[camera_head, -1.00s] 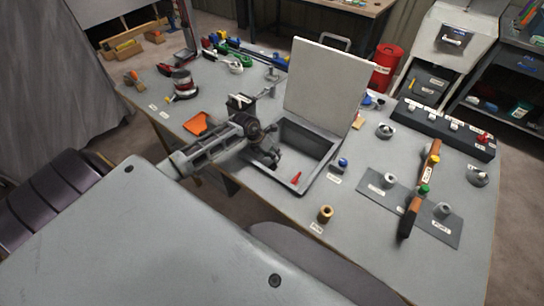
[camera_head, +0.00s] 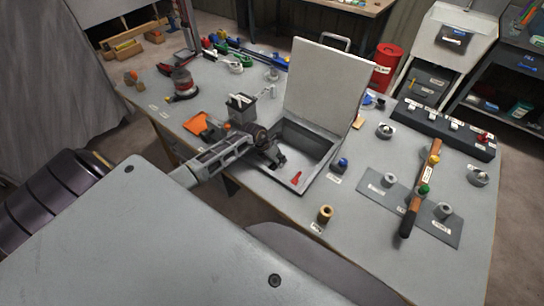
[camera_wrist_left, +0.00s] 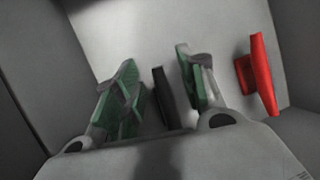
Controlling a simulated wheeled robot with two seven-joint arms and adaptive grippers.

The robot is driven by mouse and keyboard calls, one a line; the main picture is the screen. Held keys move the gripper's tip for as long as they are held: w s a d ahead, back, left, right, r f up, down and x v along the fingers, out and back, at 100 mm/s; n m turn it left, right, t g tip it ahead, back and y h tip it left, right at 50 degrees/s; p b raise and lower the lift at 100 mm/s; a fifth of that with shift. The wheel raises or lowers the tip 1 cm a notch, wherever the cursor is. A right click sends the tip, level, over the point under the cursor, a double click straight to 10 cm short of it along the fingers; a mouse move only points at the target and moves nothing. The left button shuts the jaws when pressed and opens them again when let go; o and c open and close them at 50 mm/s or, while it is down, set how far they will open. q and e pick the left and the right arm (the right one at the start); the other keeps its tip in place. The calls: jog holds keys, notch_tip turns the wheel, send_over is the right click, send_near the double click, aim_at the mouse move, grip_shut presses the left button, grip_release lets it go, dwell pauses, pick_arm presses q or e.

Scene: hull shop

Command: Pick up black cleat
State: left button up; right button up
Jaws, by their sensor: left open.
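The black cleat (camera_wrist_left: 164,98) lies on the floor of the grey box in the left wrist view, between the two green-padded fingers of my left gripper (camera_wrist_left: 155,90). The fingers are open, with a gap between the cleat and the left finger; the right finger is closer to it. In the head view my left gripper (camera_head: 275,160) reaches down into the open grey box (camera_head: 322,153), and I cannot make out the cleat there. A red cleat (camera_head: 296,177) lies in the same box, also in the left wrist view (camera_wrist_left: 259,75), right of the fingers. My right gripper is not in view.
The box's raised pale lid (camera_head: 330,85) stands behind the gripper. The box walls are close around it. An orange piece (camera_head: 196,124) lies to the left, a brass fitting (camera_head: 325,214) in front, and a blue-topped knob (camera_head: 342,164) to the right.

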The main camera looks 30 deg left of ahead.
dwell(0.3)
pick_arm(q)
grip_shut()
jog(key=shift+r, duration=0.15)
notch_tip(320, 180, up, 10)
dwell(0.9)
dwell(0.4)
